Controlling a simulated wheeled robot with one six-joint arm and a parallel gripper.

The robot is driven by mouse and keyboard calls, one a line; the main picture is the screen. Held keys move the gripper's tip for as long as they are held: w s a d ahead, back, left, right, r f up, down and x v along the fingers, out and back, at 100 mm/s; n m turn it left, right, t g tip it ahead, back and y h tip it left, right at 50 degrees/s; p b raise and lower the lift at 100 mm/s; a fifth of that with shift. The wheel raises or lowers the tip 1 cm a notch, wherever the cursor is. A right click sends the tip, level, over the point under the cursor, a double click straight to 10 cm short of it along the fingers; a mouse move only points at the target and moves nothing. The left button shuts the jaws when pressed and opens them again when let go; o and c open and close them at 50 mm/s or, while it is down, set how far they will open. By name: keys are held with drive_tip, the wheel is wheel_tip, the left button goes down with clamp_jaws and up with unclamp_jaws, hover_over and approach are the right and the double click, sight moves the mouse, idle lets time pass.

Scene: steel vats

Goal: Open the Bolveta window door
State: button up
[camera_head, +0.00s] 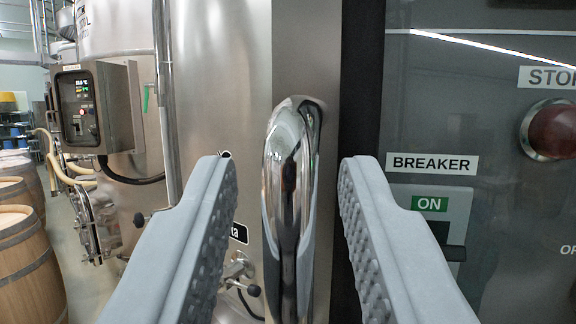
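A shiny chrome bar handle (289,180) stands upright in the middle of the camera_head view, curving back at its top to a steel frame strip. My gripper (286,172) is open, with one grey studded finger on each side of the handle. Gaps show between the handle and both fingertips. A dark glass panel (460,90) fills the right side, with a BREAKER label (432,164), a green ON label (430,204) and a red STOP button (552,130) on or behind it. The lower handle runs out of view.
A large steel vat (220,90) stands behind the left finger, with a control box (98,108) and a valve (240,268) on it. Wooden barrels (28,262) stand on the floor at far left. A narrow strip of floor shows between them and the vat.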

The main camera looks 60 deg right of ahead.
clamp_jaws()
idle(0.3)
